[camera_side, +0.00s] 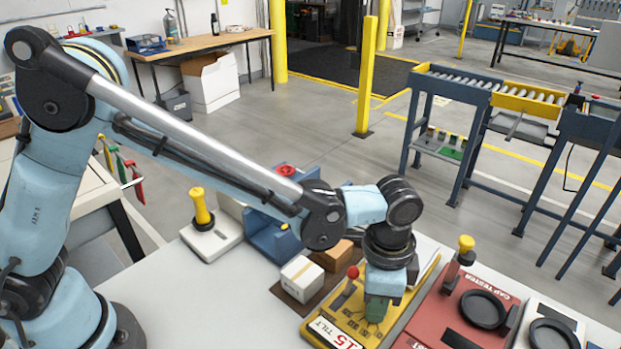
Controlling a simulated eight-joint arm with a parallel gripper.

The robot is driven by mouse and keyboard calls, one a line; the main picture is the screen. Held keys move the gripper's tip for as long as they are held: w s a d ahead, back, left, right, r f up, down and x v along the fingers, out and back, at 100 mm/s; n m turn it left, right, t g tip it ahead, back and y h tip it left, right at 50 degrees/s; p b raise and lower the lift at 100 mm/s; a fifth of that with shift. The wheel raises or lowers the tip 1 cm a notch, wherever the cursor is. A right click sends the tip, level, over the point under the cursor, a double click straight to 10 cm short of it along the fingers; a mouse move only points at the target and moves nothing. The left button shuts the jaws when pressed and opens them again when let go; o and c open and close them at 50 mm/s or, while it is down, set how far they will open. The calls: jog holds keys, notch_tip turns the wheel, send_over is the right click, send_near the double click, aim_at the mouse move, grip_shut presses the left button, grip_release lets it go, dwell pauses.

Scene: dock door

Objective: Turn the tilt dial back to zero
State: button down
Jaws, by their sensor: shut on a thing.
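The yellow tilt unit (338,314) sits on the light bench in the lower middle. A label reading TILT and a red 15 show at its front edge. A red-knobbed lever (352,272) stands on it, left of my gripper. My gripper (377,312) points straight down onto the unit's top face and is shut on the tilt dial. The jaws hide most of the dial, so its pointer and marks cannot be read.
A white box (301,279) and a brown box (333,255) sit close left of the unit. A red cap tester (440,310) with a yellow-knobbed lever (466,244) stands close right. A yellow-handled lever (201,207) stands farther left.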

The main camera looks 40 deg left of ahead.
jog(key=n, duration=1.1)
dwell(0.3)
jog(key=shift+n, duration=0.4)
jog(key=c, duration=0.8)
grip_release()
jog(key=shift+c, duration=0.2)
notch_tip(320, 180, up, 12)
jog(key=shift+a+r, duration=0.1)
